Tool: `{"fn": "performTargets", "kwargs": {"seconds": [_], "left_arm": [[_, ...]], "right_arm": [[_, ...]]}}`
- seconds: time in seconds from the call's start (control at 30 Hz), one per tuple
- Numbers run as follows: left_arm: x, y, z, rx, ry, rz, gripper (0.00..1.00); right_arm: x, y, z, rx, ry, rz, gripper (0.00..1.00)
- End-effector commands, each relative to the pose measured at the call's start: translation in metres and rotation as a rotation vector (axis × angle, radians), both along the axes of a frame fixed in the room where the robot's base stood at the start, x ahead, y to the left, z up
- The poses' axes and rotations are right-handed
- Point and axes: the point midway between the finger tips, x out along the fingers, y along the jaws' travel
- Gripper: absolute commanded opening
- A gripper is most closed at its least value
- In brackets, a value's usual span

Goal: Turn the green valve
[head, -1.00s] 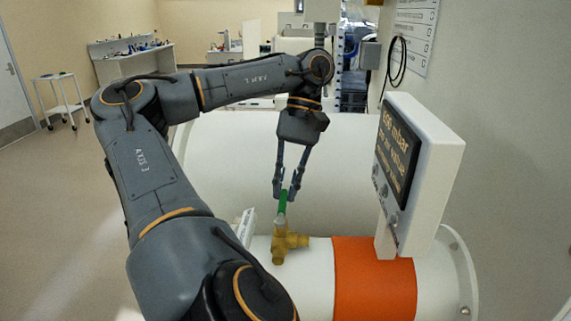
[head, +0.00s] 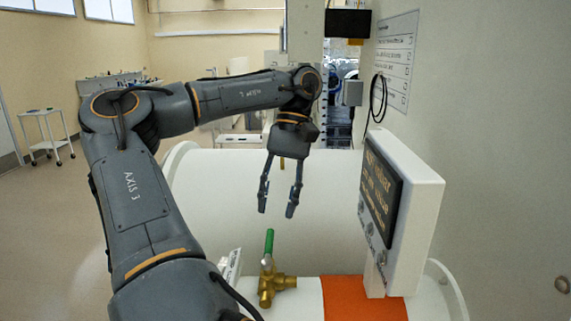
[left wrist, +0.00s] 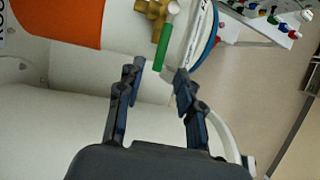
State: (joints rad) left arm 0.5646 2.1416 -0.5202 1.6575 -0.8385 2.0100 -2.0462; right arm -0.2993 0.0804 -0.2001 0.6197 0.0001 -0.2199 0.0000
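The green valve handle (head: 269,243) stands up from a brass valve body (head: 275,286) on the white cylinder, beside the orange band. In the left wrist view the green handle (left wrist: 162,50) and brass body (left wrist: 153,12) show at the top, beyond the fingertips. My left gripper (head: 277,212) is open and empty. It hangs above the handle in the head view, apart from it. In the left wrist view its two fingers (left wrist: 158,80) are spread with nothing between them. My right gripper is in neither view.
A display box (head: 402,200) stands on the cylinder to the right of the valve. The orange band (head: 362,300) lies between them. A large white cylinder (head: 330,195) is behind. A small white trolley (head: 45,135) stands far left on open floor.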

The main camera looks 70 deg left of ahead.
Motion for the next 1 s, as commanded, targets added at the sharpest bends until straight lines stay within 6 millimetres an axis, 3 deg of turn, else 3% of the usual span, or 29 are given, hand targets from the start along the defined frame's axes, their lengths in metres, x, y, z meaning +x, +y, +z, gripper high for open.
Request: {"fn": "performTargets", "kwargs": {"seconds": [0.43,1.0], "left_arm": [[0.02,0.018,0.057,0.002,0.004,0.001,0.36],[0.025,0.02,0.066,-0.001,-0.002,-0.005,0.36]], "right_arm": [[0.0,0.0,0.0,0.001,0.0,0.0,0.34],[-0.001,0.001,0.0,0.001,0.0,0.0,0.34]]}}
